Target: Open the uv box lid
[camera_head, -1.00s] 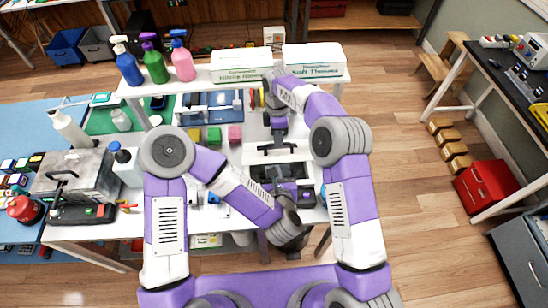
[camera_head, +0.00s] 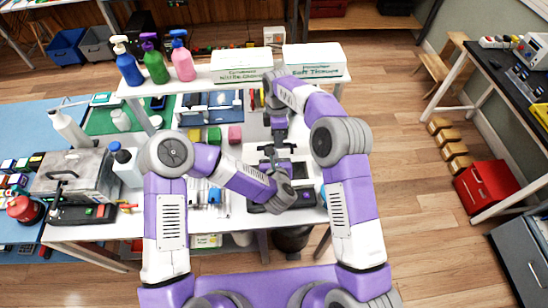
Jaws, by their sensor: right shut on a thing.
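A black handle (camera_head: 263,148) shows at the lid's far side. My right gripper (camera_head: 279,143) reaches down from the far side and is shut on the handle. My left gripper (camera_head: 277,164) is over the box, close to the right one; its fingers are small and dark, and I cannot tell their opening. The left forearm and wrist hide much of the box, so the lid's angle is unclear.
Small green (camera_head: 214,135) and pink (camera_head: 235,134) blocks lie left of the box. A metal case (camera_head: 75,172) stands farther left.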

